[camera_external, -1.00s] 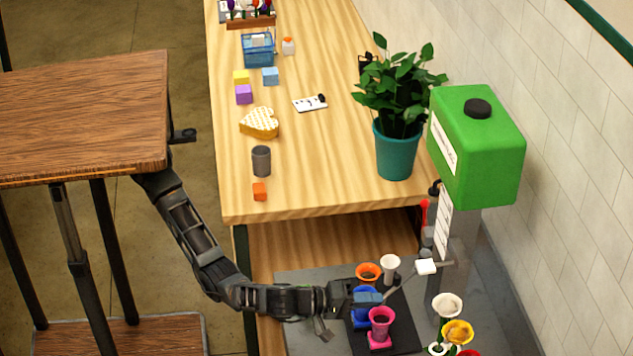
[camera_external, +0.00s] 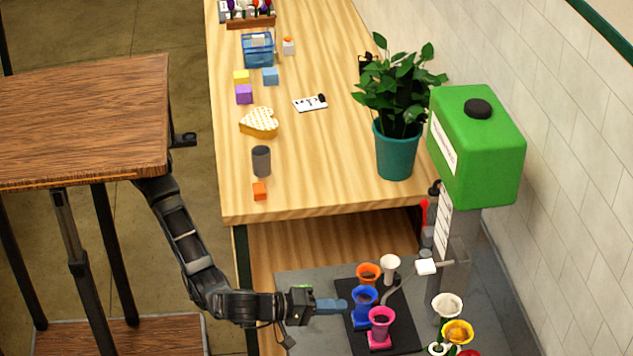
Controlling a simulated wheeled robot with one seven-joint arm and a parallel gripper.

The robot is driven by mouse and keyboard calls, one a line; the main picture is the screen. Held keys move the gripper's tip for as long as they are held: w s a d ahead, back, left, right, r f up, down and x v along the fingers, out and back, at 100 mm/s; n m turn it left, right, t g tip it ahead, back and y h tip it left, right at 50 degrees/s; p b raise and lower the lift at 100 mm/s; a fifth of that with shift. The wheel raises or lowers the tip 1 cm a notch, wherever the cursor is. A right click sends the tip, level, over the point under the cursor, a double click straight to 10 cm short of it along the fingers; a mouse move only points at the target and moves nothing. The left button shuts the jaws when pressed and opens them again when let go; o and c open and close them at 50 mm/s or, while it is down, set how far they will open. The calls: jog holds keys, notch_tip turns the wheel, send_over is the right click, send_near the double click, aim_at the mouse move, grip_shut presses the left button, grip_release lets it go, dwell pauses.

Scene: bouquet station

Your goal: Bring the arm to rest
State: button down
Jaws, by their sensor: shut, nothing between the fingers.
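My gripper (camera_external: 340,306) is at the lower middle of the external view, at the end of my arm. Its blue-grey fingers are together with nothing between them. They point right, at the left edge of a black mat (camera_external: 402,318). A blue vase (camera_external: 363,308) stands on the mat just right of the fingertips; a small gap or light contact between them cannot be told. An orange vase (camera_external: 368,272) and a pink vase (camera_external: 380,325) stand beside the blue one. My arm reaches down from under the brown wooden top at the left, with its elbow bent.
A green tank (camera_external: 478,150) with a thin spout stands right of the vases. A white cup (camera_external: 390,265) and several flower-like cups, one yellow (camera_external: 457,332), are nearby.

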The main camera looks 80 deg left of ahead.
jog(key=shift+s+d+r, duration=0.1)
jog(key=shift+s, duration=0.25)
dwell(0.4)
